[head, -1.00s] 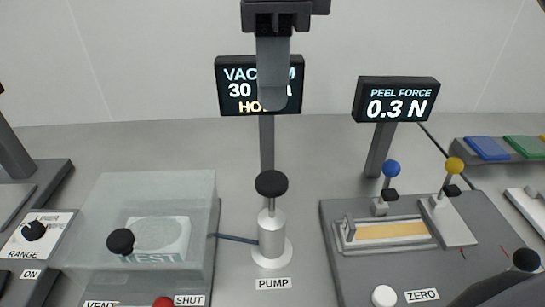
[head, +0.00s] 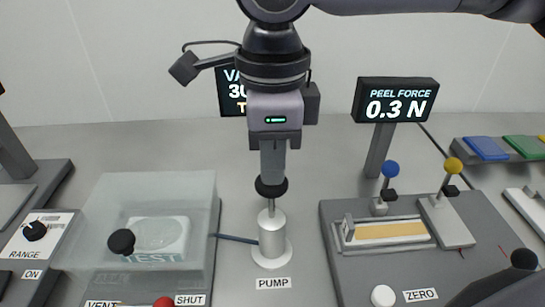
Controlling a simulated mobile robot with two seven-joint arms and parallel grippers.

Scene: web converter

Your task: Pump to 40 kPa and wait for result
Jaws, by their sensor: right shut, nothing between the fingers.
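The pump (head: 271,240) is a pale metal cylinder on a round base, labelled PUMP, with a black knob (head: 271,188) on a thin rod. My right gripper (head: 272,178) is shut with nothing between its fingers and points down, its tip at the top of the knob, apparently touching it. The clear test chamber (head: 150,200) stands left of the pump, with a pale round-topped piece inside. My left gripper is not in view.
The peel force display (head: 396,100) reads 0.3 N. Below it is a grey peel rig (head: 380,262) with blue-knobbed and yellow-knobbed levers. A red knob (head: 163,302) sits between VENT and SHUT labels. A range dial (head: 34,231) is at left.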

